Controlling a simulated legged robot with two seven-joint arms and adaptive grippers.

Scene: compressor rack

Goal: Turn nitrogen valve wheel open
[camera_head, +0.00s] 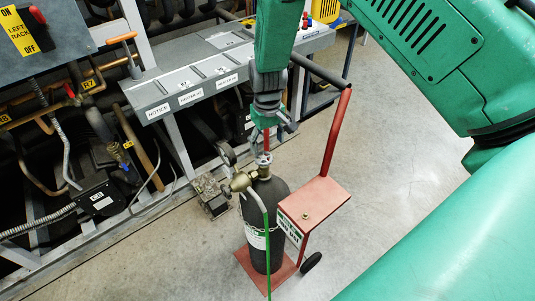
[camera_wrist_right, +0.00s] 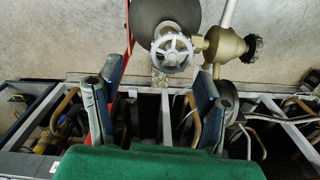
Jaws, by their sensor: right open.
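The nitrogen valve wheel (camera_wrist_right: 173,52) is a small grey spoked handwheel on top of the dark gas cylinder (camera_head: 269,205). In the head view the wheel (camera_head: 264,158) shows just below my right gripper (camera_head: 270,135). In the wrist view my right gripper (camera_wrist_right: 158,95) is open, with its two blue-grey fingers apart and the wheel beyond and between their tips. I see no contact with the wheel. A brass regulator (camera_head: 240,181) with a round gauge (camera_head: 226,155) sits beside the wheel. My left gripper is not in view.
The cylinder stands on a red cart (camera_head: 315,200) with a tall handle at its right. A green hose (camera_head: 264,225) hangs from the regulator. The compressor rack (camera_head: 175,90), with pipes and labelled panels, stands at the left. Open concrete floor (camera_head: 400,130) lies to the right.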

